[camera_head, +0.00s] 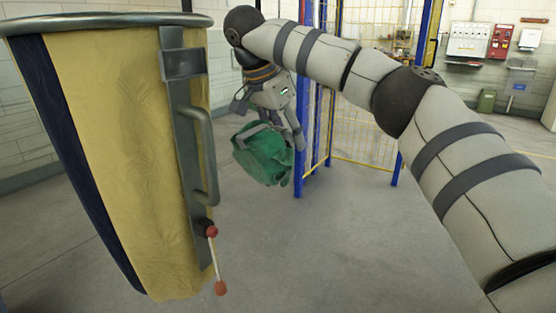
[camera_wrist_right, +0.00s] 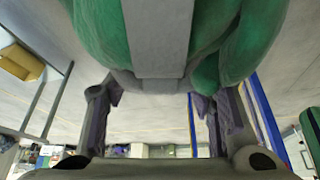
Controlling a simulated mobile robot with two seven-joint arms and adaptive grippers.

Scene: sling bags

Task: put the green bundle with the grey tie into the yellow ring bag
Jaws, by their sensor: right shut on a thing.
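The yellow ring bag (camera_head: 125,130) fills the left of the head view, with a dark blue stripe, a grey metal ring rim (camera_head: 100,21) and a handle on its side. Its inside is hidden. My right gripper (camera_head: 268,124) is shut on the green bundle (camera_head: 263,158), which hangs below it, to the right of the bag in the picture and lower than the rim. In the right wrist view the bundle (camera_wrist_right: 95,35) fills the top, its grey tie (camera_wrist_right: 158,35) down the middle, and the fingers of the gripper (camera_wrist_right: 160,95) stand on either side. My left gripper is not in view.
A rod with red ends (camera_head: 216,260) hangs at the bag's side. Blue posts (camera_head: 308,100) with a yellow mesh fence (camera_head: 362,75) stand behind my right arm. The grey floor (camera_head: 340,250) is clear. The right wrist view shows a tan box (camera_wrist_right: 20,62) at left.

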